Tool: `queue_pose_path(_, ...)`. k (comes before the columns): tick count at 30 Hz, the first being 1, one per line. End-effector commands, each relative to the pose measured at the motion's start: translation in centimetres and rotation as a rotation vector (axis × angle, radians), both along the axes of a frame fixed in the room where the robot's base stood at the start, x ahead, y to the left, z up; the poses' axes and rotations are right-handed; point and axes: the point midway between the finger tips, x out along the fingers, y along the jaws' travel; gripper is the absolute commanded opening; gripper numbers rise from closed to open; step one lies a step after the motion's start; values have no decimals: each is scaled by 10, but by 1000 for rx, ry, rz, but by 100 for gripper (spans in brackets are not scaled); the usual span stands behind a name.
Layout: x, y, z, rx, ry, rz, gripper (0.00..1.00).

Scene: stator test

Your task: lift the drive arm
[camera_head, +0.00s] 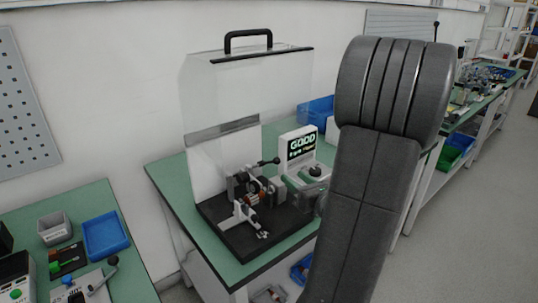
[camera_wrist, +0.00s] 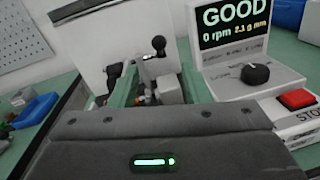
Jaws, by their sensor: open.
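The test stand (camera_head: 240,232) has a black base on the green bench, with a white bracket and a copper-coloured rotor on it. The drive arm (camera_head: 262,163), a short lever with a black knob, stands out at its top. In the wrist view the drive arm's black knob (camera_wrist: 158,44) is upright, ahead of my gripper. My gripper (camera_wrist: 157,88) is open, its two greenish fingers on either side of the lever's lower part. I cannot tell whether they touch it. My own arm hides the gripper in the head view.
A clear guard (camera_head: 285,85) with a black handle stands raised behind the stand. The display unit (camera_head: 300,146) reads GOOD and 0 rpm; its dial and red STOP button (camera_wrist: 297,99) are close on the right. A blue bin (camera_head: 318,112) is behind. Another bench (camera_head: 90,198) is left.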

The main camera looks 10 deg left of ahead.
Motion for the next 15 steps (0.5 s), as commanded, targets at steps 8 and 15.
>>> queue_pose_path(8,32,35,0,-1,1,5,43)
queue_pose_path(15,66,69,0,0,1,3,43)
